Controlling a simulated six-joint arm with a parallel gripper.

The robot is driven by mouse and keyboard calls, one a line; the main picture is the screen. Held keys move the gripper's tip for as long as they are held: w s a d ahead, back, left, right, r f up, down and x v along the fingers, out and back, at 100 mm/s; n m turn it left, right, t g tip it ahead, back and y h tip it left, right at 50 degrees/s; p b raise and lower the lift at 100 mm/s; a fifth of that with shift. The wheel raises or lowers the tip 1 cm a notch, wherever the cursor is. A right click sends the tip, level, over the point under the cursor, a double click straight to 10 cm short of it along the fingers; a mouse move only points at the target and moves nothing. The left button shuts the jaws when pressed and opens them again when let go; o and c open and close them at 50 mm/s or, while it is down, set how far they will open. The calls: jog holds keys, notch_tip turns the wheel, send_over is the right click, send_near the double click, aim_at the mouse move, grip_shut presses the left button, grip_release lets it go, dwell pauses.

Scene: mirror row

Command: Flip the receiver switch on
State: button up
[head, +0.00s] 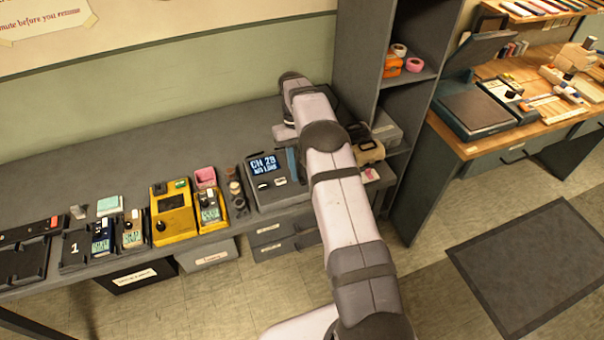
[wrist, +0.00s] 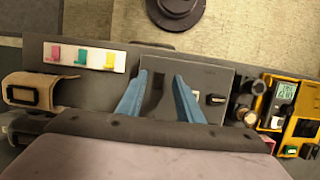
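The receiver (head: 283,198) is a dark grey box on the bench with a lit screen (head: 264,165) reading "CH 28" and what looks like "NO LINK". Two small pale marks or controls sit below the screen, too small to read as switch positions. In the wrist view the receiver (wrist: 222,75) lies beneath my gripper (wrist: 154,84). Its two blue fingers are apart with nothing held between them. A dark patch shows on the box between the fingers, and a small black-and-white control (wrist: 214,99) is right of them. In the head view my arm hides the receiver's right part.
Yellow devices (head: 173,215) and a dark numbered tray (head: 75,250) stand left of the receiver. A card with coloured clips (wrist: 84,57) and a tan pouch (wrist: 45,90) lie on its other side. A grey shelf unit (head: 345,60) rises behind my arm.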

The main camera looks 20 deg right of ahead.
aim_at(302, 180)
notch_tip(302, 180, up, 8)
jog(key=b, duration=0.1)
jog(key=shift+f, duration=0.1)
dwell(0.4)
jog(key=s+a+r+t, duration=0.25)
jog(key=s+a, duration=0.35)
jog(key=s, duration=0.5)
jog(key=s+a+f, duration=0.1)
jog(key=s+f, duration=0.1)
jog(key=s, duration=0.7)
jog(key=s+a+f, duration=0.1)
jog(key=s+f, duration=0.1)
jog(key=s, duration=0.6)
jog(key=shift+s+a+f+t, duration=0.25)
jog(key=shift+s+t, duration=0.1)
jog(key=shift+t, duration=0.1)
